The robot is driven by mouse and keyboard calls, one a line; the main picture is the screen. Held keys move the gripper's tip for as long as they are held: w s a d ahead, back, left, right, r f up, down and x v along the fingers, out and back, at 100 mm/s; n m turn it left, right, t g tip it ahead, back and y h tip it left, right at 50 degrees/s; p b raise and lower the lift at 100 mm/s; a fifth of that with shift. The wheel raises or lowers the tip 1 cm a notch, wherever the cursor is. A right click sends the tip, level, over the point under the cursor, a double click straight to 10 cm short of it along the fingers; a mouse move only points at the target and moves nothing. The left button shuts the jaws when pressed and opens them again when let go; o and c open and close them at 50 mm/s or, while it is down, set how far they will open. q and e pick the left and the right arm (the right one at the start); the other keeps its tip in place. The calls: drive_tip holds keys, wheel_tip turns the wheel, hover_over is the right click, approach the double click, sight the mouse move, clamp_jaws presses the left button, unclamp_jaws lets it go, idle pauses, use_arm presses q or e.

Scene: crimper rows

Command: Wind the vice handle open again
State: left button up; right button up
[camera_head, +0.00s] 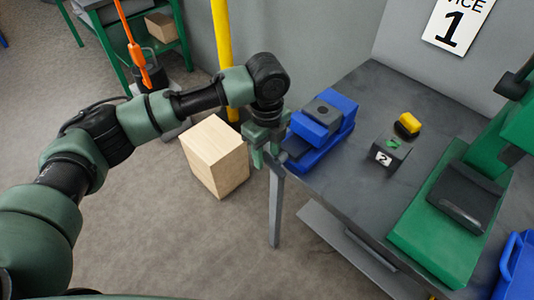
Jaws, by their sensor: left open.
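The blue vice (342,112) is mounted at the left end of the grey workbench (378,98). Its upper body has a dark grey top. My left gripper (264,157) points down at the near left end of the vice, just off the bench's left edge. It is open. The vice handle cannot be made out; the gripper covers the place in front of the vice. I cannot tell whether the fingers touch anything, or how far apart the vice jaws are. My right gripper is not in view.
A dark block marked 2 (388,157) and a yellow piece (408,124) sit right of the vice. A green machine (425,232) stands farther right, near a blue bin (520,268). A wooden box (216,155) and a yellow post (222,38) stand left of the bench.

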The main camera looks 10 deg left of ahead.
use_arm(q)
drive_tip(key=shift+f, duration=0.7)
clamp_jaws()
drive_tip(key=shift+w+g+h+p, duration=0.1)
drive_tip(key=shift+g+h+p, duration=0.35)
drive_tip(key=shift+p, duration=0.25)
drive_tip(key=shift+a+f+g+h, duration=0.1)
drive_tip(key=shift+f+g+h, duration=0.2)
drive_tip(key=shift+h, duration=0.35)
drive_tip(key=shift+w+f+g+h, duration=0.1)
drive_tip(key=shift+f+g+h, duration=0.2)
drive_tip(key=shift+g+h, duration=0.45)
drive_tip(key=shift+f+g+h+b, duration=0.15)
drive_tip(key=shift+g+h+b, duration=0.45)
drive_tip(key=shift+h+b, duration=0.45)
